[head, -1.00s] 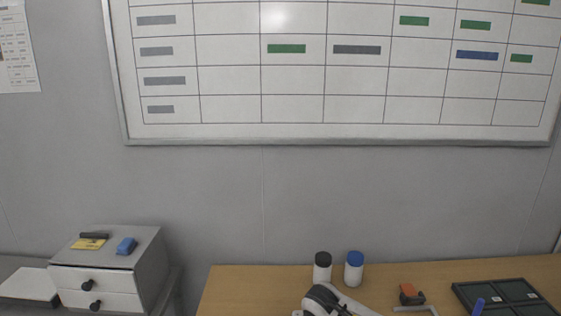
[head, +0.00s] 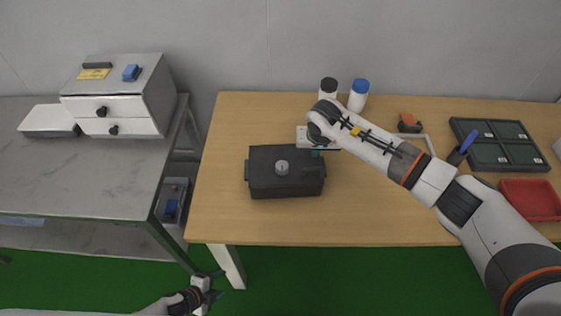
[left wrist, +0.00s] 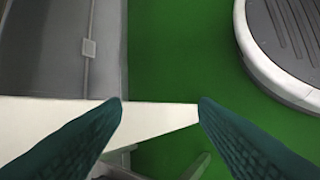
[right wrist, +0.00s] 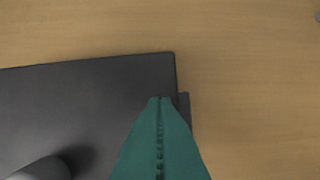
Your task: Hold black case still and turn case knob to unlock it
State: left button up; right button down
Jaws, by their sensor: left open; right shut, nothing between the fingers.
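The black case (head: 262,185) lies on the wooden table, with a round grey knob (head: 282,167) on its lid. In the right wrist view the case lid (right wrist: 95,95) fills the lower left and the knob (right wrist: 42,170) shows at the bottom left corner. My right gripper (head: 317,154) is above the case's far right corner, its green fingers shut together and empty (right wrist: 160,100); whether they touch the case I cannot tell. My left gripper (head: 214,285) is low, over the green floor in front of the tables, open and empty (left wrist: 160,105), away from the case.
A grey metal table (head: 90,185) with a drawer box (head: 115,105) stands left, separated by a gap. Two bottles (head: 359,96), a dark divided tray (head: 490,158) and a red bin (head: 530,203) are on the wooden table (head: 222,215). The table is bare left of the case.

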pick_arm(q)
jog(key=s+d+r+m+g+h, duration=0.3)
jog(key=s+r+m+g, duration=0.1)
jog(key=m, duration=0.6)
jog(key=w+d+r+m+g+h, duration=0.25)
jog(key=d+r+m, duration=0.25)
jog(key=d+r, duration=0.6)
jog(key=w+d+r+m+g+h, duration=0.2)
jog(key=d+r+m+g, duration=0.2)
jog(key=d+r, duration=0.7)
jog(key=m+t+y, duration=0.5)
jog(key=t+y, duration=0.2)
jog(key=y, duration=0.3)
send_near(281, 166)
jog(key=shift+t, duration=0.25)
jog(key=x, duration=0.9)
jog(key=shift+s+f, duration=0.1)
jog(key=shift+s, duration=0.1)
